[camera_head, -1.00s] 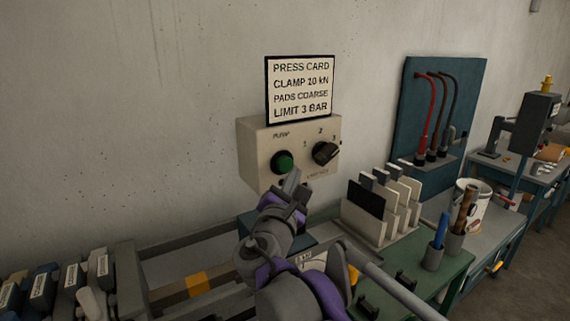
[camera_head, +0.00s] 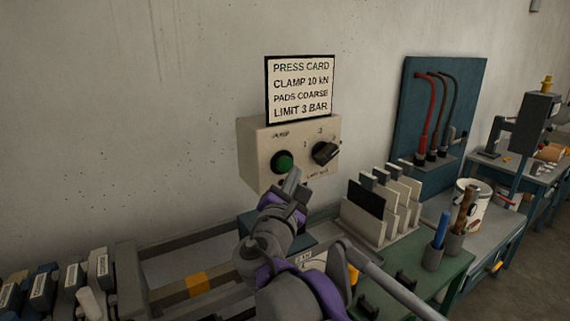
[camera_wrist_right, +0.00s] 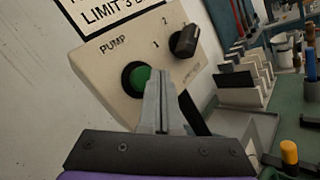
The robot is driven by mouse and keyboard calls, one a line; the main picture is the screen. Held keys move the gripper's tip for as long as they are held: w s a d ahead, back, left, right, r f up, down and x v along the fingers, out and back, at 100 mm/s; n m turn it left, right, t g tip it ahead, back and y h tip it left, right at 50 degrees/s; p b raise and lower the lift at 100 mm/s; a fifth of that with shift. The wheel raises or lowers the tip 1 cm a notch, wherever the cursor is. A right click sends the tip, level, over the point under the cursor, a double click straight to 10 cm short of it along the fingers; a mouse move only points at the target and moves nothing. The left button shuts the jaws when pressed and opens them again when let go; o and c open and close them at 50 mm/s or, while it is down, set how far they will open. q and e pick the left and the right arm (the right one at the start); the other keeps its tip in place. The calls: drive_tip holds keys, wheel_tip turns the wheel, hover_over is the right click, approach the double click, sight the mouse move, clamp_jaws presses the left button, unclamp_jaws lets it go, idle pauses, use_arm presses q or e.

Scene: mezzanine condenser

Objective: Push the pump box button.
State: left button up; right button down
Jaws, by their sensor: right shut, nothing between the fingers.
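The pump box (camera_head: 262,150) is a cream box on the wall with a green button (camera_head: 283,163) at its left and a black knob (camera_head: 325,153) at its right. My right gripper (camera_head: 291,177) is shut and empty, with its tips just below and right of the green button. In the right wrist view, the green button (camera_wrist_right: 138,77) shows left of the shut fingertips (camera_wrist_right: 159,76), which cover its right part. I cannot tell whether the tips touch it. The word PUMP (camera_wrist_right: 114,46) stands above the button. My left gripper is not in view.
A press card sign (camera_head: 300,90) stands above the box. A rack of upright cards (camera_head: 383,210) and a cup with tools (camera_head: 434,255) stand on the green bench at right. Grey rails (camera_head: 185,245) run below the box. The wall left of the box is bare.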

idle(0.6)
drive_tip(key=shift+w+a+p, duration=0.3)
drive_tip(key=shift+w, duration=0.15)
drive_tip(key=shift+s, duration=0.15)
drive_tip(key=shift+w+a, duration=0.35)
drive_tip(key=shift+w, duration=0.2)
idle(0.5)
drive_tip(key=shift+s+d+p, duration=0.35)
drive_tip(key=shift+s+d, duration=0.3)
drive_tip(key=shift+s, duration=0.2)
